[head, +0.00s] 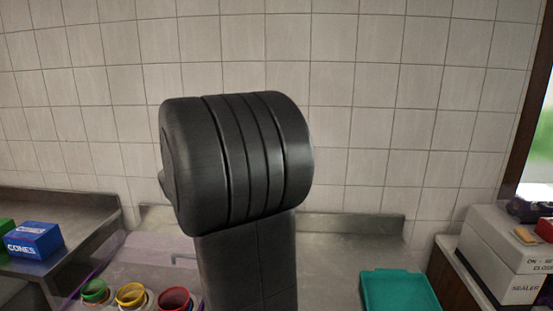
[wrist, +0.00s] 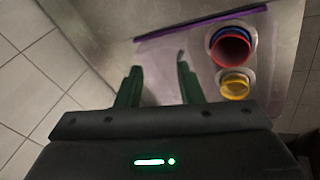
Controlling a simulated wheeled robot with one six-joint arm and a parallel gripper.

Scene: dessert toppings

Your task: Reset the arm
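My gripper (wrist: 158,72) shows in the wrist view with its two dark green fingers spread apart and nothing between them. It is above the edge of a pale holder with a purple rim (wrist: 205,22). To the right of the fingers are a red cup with a blue rim (wrist: 231,47) and a yellow cup (wrist: 235,85), both set in the holder. In the head view my own black arm link fills the middle, and my gripper does not show there.
The head view shows green (head: 94,291), yellow (head: 130,295) and red (head: 174,299) cups at lower left. A blue cones box (head: 35,241) stands on the left counter. A teal container (head: 398,291) and a white sealer (head: 507,256) are at right. A tiled wall (head: 400,100) stands behind.

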